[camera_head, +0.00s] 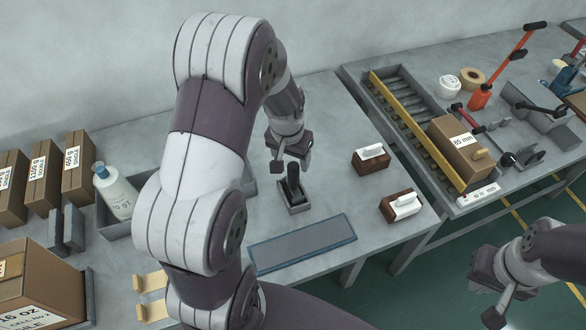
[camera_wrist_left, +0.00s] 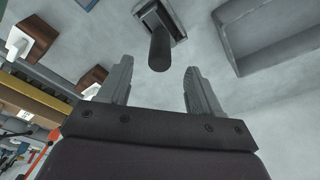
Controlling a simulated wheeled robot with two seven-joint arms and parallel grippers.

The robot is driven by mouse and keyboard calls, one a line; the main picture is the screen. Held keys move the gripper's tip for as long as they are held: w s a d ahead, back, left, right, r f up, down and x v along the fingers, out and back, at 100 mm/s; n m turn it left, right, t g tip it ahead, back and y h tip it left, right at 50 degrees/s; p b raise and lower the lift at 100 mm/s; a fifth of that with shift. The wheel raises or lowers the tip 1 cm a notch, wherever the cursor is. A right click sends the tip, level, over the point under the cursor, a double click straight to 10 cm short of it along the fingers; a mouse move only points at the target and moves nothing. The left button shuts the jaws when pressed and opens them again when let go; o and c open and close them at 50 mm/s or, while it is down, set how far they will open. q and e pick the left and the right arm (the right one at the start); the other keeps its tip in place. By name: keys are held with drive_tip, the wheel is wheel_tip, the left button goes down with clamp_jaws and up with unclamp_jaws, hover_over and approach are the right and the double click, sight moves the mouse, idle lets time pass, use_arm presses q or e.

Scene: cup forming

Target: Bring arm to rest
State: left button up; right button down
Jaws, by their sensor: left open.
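My left arm (camera_head: 205,150) reaches in over the left table and bends down. Its gripper (camera_head: 290,163) hangs above the table, near a dark upright post in a small grey holder (camera_head: 295,207). In the left wrist view the fingers of this gripper (camera_wrist_left: 158,72) are apart with nothing between them. The dark post (camera_wrist_left: 159,50) shows beyond the fingertips, apart from them. My right gripper (camera_head: 492,290) is at the lower right over the floor, beside the tables. Its fingers are too unclear to tell their opening.
Two brown blocks with white tops (camera_head: 370,160) (camera_head: 401,206) stand right of the post. A blue-grey mat (camera_head: 302,243) lies in front. A bottle (camera_head: 115,190) and cartons (camera_head: 45,172) stand left. A roller conveyor (camera_head: 405,95) and a carton (camera_head: 458,150) are on the right table.

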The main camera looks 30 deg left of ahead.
use_arm(q)
drive_tip(key=r, duration=0.4)
drive_tip(key=shift+s+r, duration=0.25)
drive_tip(key=shift+s, duration=0.1)
drive_tip(key=s+d, duration=0.8)
drive_tip(key=s, duration=0.3)
drive_tip(key=shift+s+r+m, duration=0.3)
drive_tip(key=shift+r+m, duration=0.05)
drive_tip(key=shift+m, duration=0.05)
idle(0.7)
